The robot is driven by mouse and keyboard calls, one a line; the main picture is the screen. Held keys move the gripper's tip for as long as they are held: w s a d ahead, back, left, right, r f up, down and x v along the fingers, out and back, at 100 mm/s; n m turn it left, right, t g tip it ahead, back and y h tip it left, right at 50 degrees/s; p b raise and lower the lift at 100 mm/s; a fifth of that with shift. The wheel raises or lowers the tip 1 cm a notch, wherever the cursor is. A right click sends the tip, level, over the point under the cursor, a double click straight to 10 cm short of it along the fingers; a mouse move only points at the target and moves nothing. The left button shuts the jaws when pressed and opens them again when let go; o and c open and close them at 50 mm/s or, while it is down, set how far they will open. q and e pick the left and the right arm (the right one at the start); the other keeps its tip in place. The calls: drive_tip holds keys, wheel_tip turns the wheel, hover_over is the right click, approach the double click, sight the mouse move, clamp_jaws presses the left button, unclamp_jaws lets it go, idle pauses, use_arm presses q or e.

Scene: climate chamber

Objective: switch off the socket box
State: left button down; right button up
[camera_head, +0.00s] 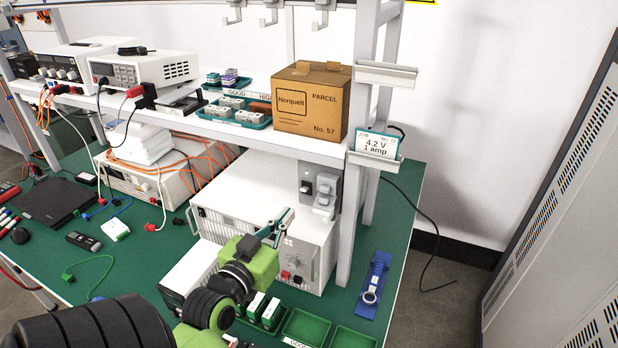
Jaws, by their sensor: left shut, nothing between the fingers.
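The socket box (307,178) is a grey unit mounted beneath the upper shelf, beside the white shelf post. It has a small green light near its top, a dark switch on its left part and light grey covers on its right part. My left gripper (284,219), with a green body and slim grey-green fingers, is shut and empty. In the picture its fingertips show below and to the left of the socket box, in front of a white instrument. They look apart from the box. Whether the switch is up or down is too small to tell. My right gripper is not in view.
The shelf post (357,170) stands just right of the socket box. A parcel box (310,103) sits on the shelf above. The white instrument (275,215) stands behind my gripper. Green trays (305,327) and a blue tool (375,283) lie on the bench in front.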

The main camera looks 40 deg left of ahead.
use_arm(q)
drive_tip(key=p, duration=0.3)
approach(307, 179)
drive_tip(key=shift+y, duration=0.4)
drive_tip(key=x, duration=0.4)
drive_tip(key=shift+w+f, duration=0.15)
drive_tip(key=shift+w, duration=0.25)
drive_tip(key=shift+w+a+f, duration=0.1)
drive_tip(key=shift+w+a, duration=0.05)
drive_tip(key=shift+w, duration=0.45)
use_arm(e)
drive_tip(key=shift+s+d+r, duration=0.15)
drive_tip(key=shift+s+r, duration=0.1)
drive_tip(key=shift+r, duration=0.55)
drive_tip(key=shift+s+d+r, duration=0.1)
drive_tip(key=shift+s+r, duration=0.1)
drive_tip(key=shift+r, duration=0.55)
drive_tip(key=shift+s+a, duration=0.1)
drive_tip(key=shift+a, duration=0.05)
